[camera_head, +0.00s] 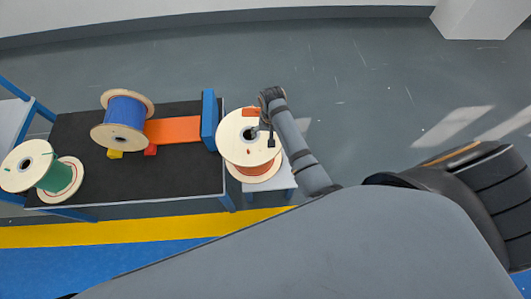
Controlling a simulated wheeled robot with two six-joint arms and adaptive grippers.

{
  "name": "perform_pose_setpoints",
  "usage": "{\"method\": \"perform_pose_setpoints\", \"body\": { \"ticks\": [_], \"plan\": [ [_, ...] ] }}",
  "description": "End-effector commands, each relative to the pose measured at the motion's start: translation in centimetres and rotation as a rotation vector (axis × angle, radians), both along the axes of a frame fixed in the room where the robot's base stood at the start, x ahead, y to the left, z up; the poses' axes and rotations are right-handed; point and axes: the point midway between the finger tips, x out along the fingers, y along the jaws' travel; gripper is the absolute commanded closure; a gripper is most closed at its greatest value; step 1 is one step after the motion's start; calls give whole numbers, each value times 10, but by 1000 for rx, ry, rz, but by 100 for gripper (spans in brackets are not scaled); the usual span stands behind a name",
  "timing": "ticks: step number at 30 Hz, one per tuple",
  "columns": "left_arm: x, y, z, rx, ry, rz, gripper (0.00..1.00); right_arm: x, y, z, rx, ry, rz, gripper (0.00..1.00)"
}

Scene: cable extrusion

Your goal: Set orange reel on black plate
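The orange reel (237,150) has pale wooden flanges, with orange winding (257,170) showing below the upper flange. It is tilted above or on a small light stand, and I cannot tell whether it touches it. A black plate (85,140) covers the table top to the left; the reel is beside its right edge, not on it. My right gripper (266,137) is at the reel's right side, close to the upper flange and hub. Its fingers are small and partly hidden, so I cannot tell its opening or grip. My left gripper is not in view.
A blue reel (125,110), a green reel (55,178), an orange strip (173,130) and an upright blue block (209,120) are on the black plate. The blue block stands between the plate's middle and the orange reel. The plate's front middle is clear. The light stand (280,183) is at the right.

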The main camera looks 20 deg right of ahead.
Motion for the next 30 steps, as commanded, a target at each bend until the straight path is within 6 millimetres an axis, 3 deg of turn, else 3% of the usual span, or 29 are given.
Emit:
{"method": "perform_pose_setpoints", "body": {
  "ticks": [1,9,15,21,30],
  "plan": [
    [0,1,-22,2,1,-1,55,5,0,-26,0,-2,-93,71],
    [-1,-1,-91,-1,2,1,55,27,-2,-120,4,-11,-765,71],
    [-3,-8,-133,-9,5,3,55,40,-4,-177,9,-18,-1240,71],
    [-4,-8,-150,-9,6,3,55,46,-6,-203,14,-22,-1507,71],
    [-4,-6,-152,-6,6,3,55,47,-6,-206,15,-21,-1566,71]
  ]
}}
